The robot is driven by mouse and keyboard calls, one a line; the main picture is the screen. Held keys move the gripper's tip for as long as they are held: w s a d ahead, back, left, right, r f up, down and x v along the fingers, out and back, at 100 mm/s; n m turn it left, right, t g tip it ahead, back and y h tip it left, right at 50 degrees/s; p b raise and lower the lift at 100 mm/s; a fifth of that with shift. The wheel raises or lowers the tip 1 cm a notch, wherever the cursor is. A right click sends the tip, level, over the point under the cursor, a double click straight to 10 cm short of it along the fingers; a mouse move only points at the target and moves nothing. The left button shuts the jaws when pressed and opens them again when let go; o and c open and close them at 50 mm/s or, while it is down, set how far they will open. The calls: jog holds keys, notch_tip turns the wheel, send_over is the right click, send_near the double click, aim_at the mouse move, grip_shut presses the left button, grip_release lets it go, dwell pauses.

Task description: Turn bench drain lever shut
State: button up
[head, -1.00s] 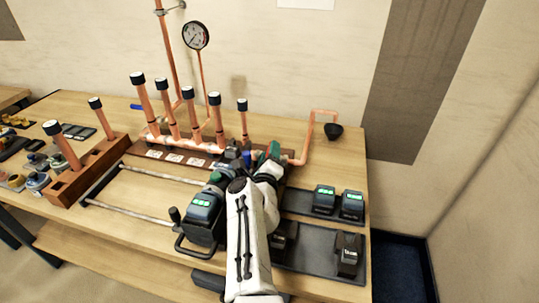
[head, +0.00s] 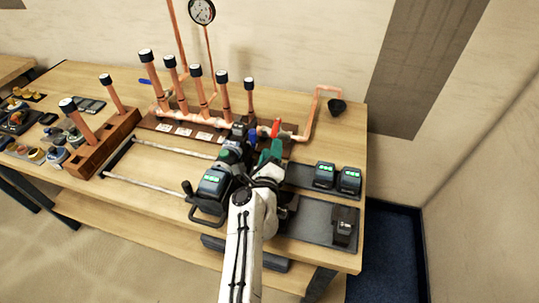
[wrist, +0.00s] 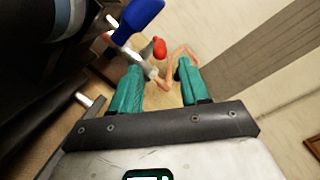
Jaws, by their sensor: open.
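A red lever (head: 276,127) stands up on the copper pipe near the right end of the manifold. It also shows in the wrist view (wrist: 159,48), beyond my fingertips and between them. A blue lever (head: 252,138) is just left of it; it is large at the top of the wrist view (wrist: 138,15). No label shows which lever is the drain. My gripper (head: 270,152) has green fingers, spread open and empty in the wrist view (wrist: 157,85). It is on the near side of the red lever, apart from it.
A power tool with a battery (head: 213,183) stands close left of my arm. Chargers (head: 336,178) and a dark tray (head: 308,218) lie to the right. Capped copper risers (head: 197,90) stand behind.

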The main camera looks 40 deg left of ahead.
jog(key=shift+v, duration=1.25)
